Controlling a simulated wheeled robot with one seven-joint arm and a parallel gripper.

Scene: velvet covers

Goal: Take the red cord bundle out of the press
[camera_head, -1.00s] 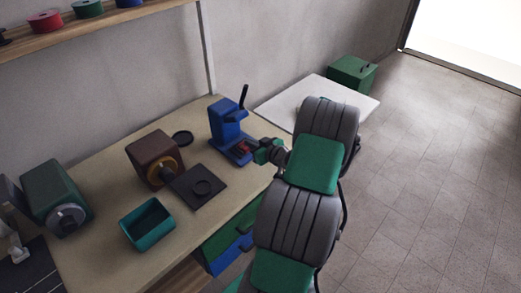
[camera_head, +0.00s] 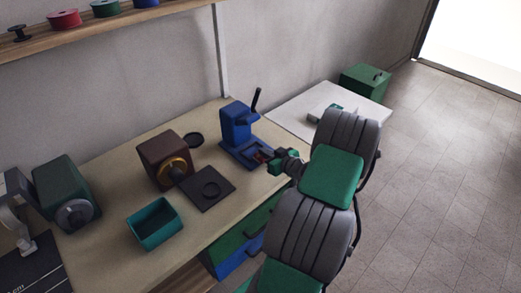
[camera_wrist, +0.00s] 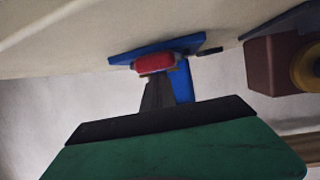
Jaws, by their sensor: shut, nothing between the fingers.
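The blue press (camera_head: 236,124) stands upright at the right end of the workbench, its black lever raised. The red cord bundle (camera_head: 259,157) lies low on the press base, partly hidden by my gripper in the head view. In the wrist view the red bundle (camera_wrist: 154,63) shows just beyond the fingertips, against the blue press base (camera_wrist: 185,45). My gripper (camera_head: 271,162) is at the front right of the press. In the wrist view my gripper (camera_wrist: 158,80) is shut and empty; I cannot tell whether its tips touch the bundle.
A brown machine (camera_head: 164,152), a dark plate with a ring (camera_head: 207,200) and an open teal bin (camera_head: 154,240) stand left of the press. A white table (camera_head: 293,108) with small items is behind my arm. A green box (camera_head: 366,82) stands beyond it.

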